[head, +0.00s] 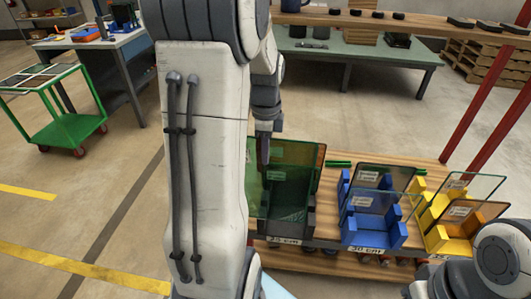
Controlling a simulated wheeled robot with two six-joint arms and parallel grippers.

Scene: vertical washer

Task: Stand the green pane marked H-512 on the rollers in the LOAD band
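A green pane (285,212) stands upright in a dark rack at the lower middle, its left part hidden behind my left arm. Another pane with an amber edge (318,165) stands close to it in the same rack. Pale labels show on these panes, but I cannot read H-512 on either. My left gripper (263,152) points down at the green pane's upper edge. Its fingers look like one dark shape, so I cannot tell whether they grip the pane. My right arm shows at the lower right, without its gripper. I see no rollers or LOAD band.
A blue rack (368,232) with grey panes and a yellow rack (445,243) with clear and amber panes stand to the right on a wooden shelf (330,185). A higher wooden shelf (420,22) with red posts (490,120) is above. A green cart (62,128) stands at left on open floor.

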